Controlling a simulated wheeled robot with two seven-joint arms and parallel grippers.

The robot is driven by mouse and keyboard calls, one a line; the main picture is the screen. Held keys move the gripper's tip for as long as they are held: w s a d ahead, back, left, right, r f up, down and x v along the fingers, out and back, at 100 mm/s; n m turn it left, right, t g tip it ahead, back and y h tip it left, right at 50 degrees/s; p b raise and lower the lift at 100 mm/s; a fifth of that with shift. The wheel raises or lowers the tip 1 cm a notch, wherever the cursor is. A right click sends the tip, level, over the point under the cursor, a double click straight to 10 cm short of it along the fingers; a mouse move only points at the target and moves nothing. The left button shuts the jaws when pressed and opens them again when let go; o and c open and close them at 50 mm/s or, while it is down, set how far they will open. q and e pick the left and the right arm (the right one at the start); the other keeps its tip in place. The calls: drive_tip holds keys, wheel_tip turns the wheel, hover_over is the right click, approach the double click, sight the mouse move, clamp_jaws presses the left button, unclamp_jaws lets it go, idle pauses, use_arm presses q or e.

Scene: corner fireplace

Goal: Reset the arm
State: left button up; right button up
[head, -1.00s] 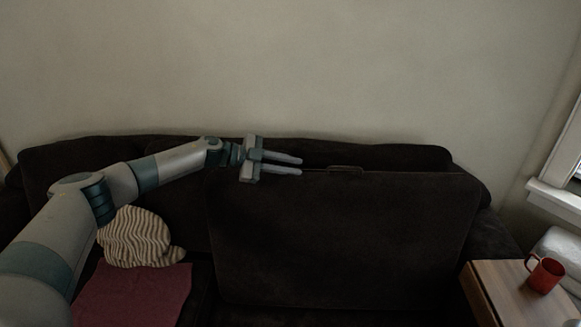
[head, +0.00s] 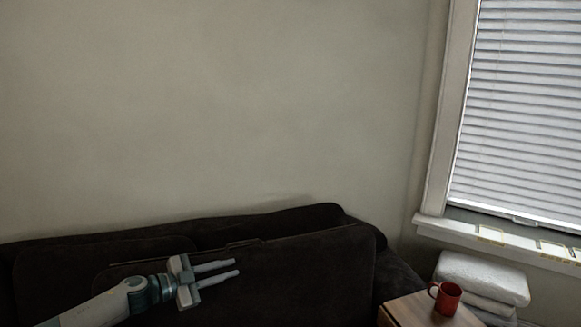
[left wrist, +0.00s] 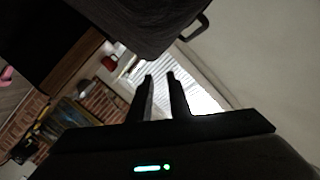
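My left arm (head: 110,303) comes in from the lower left of the head view. Its gripper (head: 236,267) points right, with a gap between two grey fingers and nothing held. It appears in front of or over a dark suitcase-like case (head: 310,262) on the sofa; the exact clearance is unclear. In the left wrist view, the two dark fingers (left wrist: 159,76) stand apart, and the dark case (left wrist: 140,22) with its handle shows beyond them at the top. My right arm and gripper are not in view.
A dark sofa (head: 395,275) stands against a bare wall (head: 220,110). At right, a wooden side table (head: 408,308) holds a red mug (head: 445,298). White folded bedding (head: 483,277) lies below a window with blinds (head: 520,110). The space above the sofa is clear.

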use_arm(q)
drive_tip(key=s+d+f+n+t+y, duration=0.55)
drive_tip(key=s+d+f+n, duration=0.35)
drive_tip(key=s, duration=0.2)
drive_tip(key=s+a+f+n+g+y, duration=0.2)
drive_tip(key=s+a+f+g, duration=0.25)
drive_tip(key=s, duration=0.95)
drive_tip(key=s+a+f+n+g+y, duration=0.3)
drive_tip(key=s+a+f+g, duration=0.15)
drive_tip(key=s, duration=0.95)
drive_tip(key=s+a+f+n+g+y, duration=0.25)
drive_tip(key=s+a+f, duration=0.2)
drive_tip(key=s, duration=0.95)
drive_tip(key=s+d+f+x, duration=0.1)
drive_tip(key=s+d+x, duration=0.1)
drive_tip(key=x, duration=1)
drive_tip(key=s+d+x, duration=0.1)
drive_tip(key=d+x, duration=0.1)
drive_tip(key=x, duration=0.9)
drive_tip(key=s+f+t, duration=0.1)
drive_tip(key=s+f, duration=0.2)
drive_tip(key=f, duration=0.4)
drive_tip(key=s+f+m+t+h, duration=0.1)
drive_tip(key=s+f, duration=0.2)
drive_tip(key=f, duration=0.5)
drive_tip(key=shift+d+f+h, duration=0.2)
drive_tip(key=shift+d+h, duration=0.1)
drive_tip(key=shift+d, duration=0.1)
drive_tip(key=shift+s+a, duration=0.1)
drive_tip(key=shift+s, duration=0.1)
